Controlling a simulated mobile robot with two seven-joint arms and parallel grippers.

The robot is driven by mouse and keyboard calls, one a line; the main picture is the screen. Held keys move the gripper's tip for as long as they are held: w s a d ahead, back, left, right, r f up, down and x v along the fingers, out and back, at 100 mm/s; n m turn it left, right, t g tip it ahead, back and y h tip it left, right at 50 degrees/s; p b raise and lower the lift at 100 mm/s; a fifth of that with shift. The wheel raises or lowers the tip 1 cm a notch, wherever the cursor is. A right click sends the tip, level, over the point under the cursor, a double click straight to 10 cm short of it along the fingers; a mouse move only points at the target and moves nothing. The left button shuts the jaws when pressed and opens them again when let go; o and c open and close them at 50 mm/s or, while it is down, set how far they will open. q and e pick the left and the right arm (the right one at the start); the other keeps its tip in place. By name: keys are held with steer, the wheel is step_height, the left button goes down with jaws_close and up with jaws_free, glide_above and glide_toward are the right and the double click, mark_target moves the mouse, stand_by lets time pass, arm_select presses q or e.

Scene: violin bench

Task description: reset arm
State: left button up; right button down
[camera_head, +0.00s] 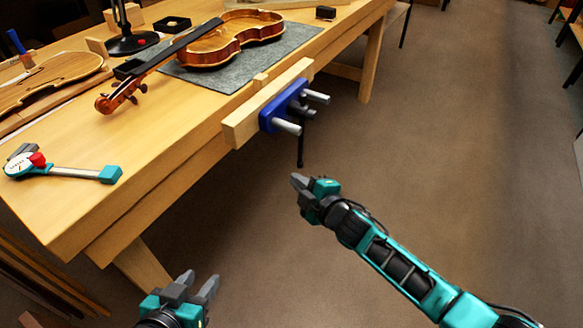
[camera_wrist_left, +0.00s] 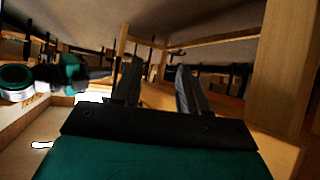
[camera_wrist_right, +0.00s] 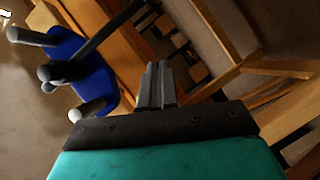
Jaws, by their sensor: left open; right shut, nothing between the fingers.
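My left gripper (camera_head: 196,287) is at the bottom of the head view, in front of the bench's near edge and apart from it. Its two fingers are spread with nothing between them, as the left wrist view (camera_wrist_left: 155,85) also shows. My right gripper (camera_head: 299,187) is near the middle of the head view, over the floor and just in front of the blue vise (camera_head: 275,112). Its fingers are closed together and empty in the right wrist view (camera_wrist_right: 161,85). Neither gripper touches anything that I can see.
The wooden bench (camera_head: 190,130) fills the upper left. On it are a violin (camera_head: 215,45) on a grey mat (camera_head: 270,55), a violin body (camera_head: 55,75) and a teal-ended gauge (camera_head: 70,170). The vise's bars and handle stick out toward my right gripper. The floor at right is clear.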

steer(key=s+d+m+g+h+p, duration=0.15)
steer(key=s+d+m, duration=0.25)
steer(key=s+m, duration=0.55)
steer(key=s+d+m+g+h, duration=0.1)
steer(key=s+d+m+h, duration=0.4)
steer(key=s, duration=0.8)
arm_select(q)
steer(key=s+a+r+y+p, duration=0.1)
steer(key=a+r+p, duration=0.2)
steer(key=r+p, duration=0.8)
steer(key=p, duration=0.4)
steer(key=shift+s+a+r, duration=0.15)
steer(key=shift+s+r, duration=0.2)
arm_select(e)
step_height(320, 180, up, 11)
steer(key=s+d+m+y, duration=0.1)
steer(key=d, duration=0.1)
steer(key=shift+s+d+f, duration=0.2)
steer(key=shift+s, duration=0.05)
arm_select(q)
steer(key=shift+f, duration=0.1)
arm_select(e)
steer(key=shift+m, duration=0.25)
arm_select(q)
steer(key=shift+d, duration=0.2)
arm_select(e)
steer(key=shift+r, duration=0.1)
